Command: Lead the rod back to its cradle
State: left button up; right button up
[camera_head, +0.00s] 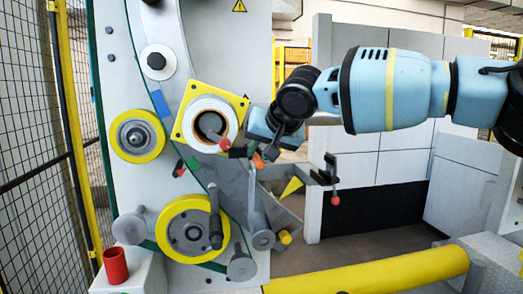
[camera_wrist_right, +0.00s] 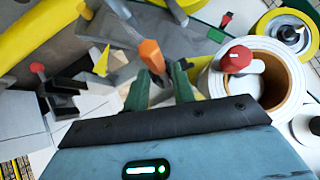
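My right gripper (camera_head: 257,150) is in front of the machine, just right of the white coil core (camera_head: 207,123). In the right wrist view, its green fingers (camera_wrist_right: 161,82) close around a piece with an orange end (camera_wrist_right: 151,54), which looks like the rod. The orange end also shows in the head view (camera_head: 258,160); most of the piece is hidden. A black bracket (camera_head: 324,175) with a red knob (camera_head: 335,200) is to the right, apart from the gripper; it may be the cradle. It shows at the left in the wrist view (camera_wrist_right: 62,100). My left gripper is not visible.
A small yellow roller (camera_head: 137,135) and a large yellow wheel (camera_head: 180,215) sit on the machine. Grey pegs (camera_head: 240,266) stick out below the gripper. A red cup (camera_head: 115,265) stands at lower left. A yellow rail (camera_head: 370,272) crosses the front.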

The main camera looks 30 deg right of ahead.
jog(key=o, duration=0.4)
pick_arm(q)
jog(key=shift+s+f, duration=0.2)
jog(key=shift+s, duration=0.15)
pick_arm(e)
jog(key=v, duration=0.8)
pick_arm(q)
jog(key=shift+w, duration=0.15)
pick_arm(e)
jog(key=shift+f, duration=0.1)
